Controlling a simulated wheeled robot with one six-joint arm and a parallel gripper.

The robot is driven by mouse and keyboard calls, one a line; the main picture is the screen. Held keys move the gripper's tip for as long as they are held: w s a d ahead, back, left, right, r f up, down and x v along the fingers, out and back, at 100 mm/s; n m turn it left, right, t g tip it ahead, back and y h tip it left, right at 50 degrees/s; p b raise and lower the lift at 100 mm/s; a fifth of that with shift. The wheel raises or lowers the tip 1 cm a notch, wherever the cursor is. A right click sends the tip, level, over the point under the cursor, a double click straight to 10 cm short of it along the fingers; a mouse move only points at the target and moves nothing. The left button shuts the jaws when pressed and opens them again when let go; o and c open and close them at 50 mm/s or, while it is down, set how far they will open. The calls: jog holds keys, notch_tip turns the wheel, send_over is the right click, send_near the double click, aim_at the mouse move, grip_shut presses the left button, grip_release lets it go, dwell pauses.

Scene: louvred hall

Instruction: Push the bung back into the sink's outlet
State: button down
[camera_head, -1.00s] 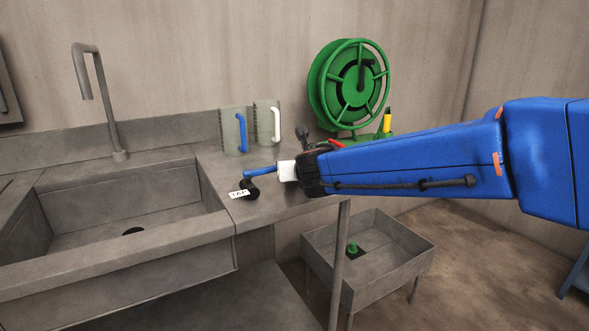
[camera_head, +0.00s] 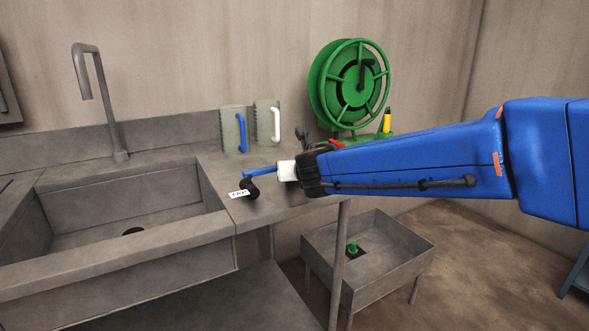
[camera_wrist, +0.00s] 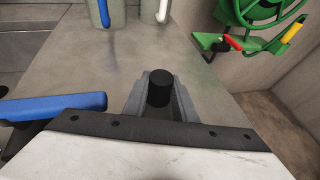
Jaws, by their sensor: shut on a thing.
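The sink (camera_head: 115,251) stands at the left with a dark round outlet (camera_head: 133,231) in its floor. In the wrist view my gripper (camera_wrist: 160,85) is shut on a short black cylinder (camera_wrist: 159,87), held above the counter. I cannot tell whether that cylinder is the bung.
A black fitting (camera_head: 250,188) labelled TAP, with a blue bar (camera_head: 261,170), is close left of my gripper; the bar also shows in the wrist view (camera_wrist: 55,107). Two grey blocks with handles (camera_head: 233,130) and a green reel (camera_head: 350,85) stand behind. A bent spout (camera_head: 80,75) rises behind the sink.

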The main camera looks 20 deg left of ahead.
dwell(0.4)
jog(key=shift+r, duration=2.5)
jog(key=shift+r, duration=0.1)
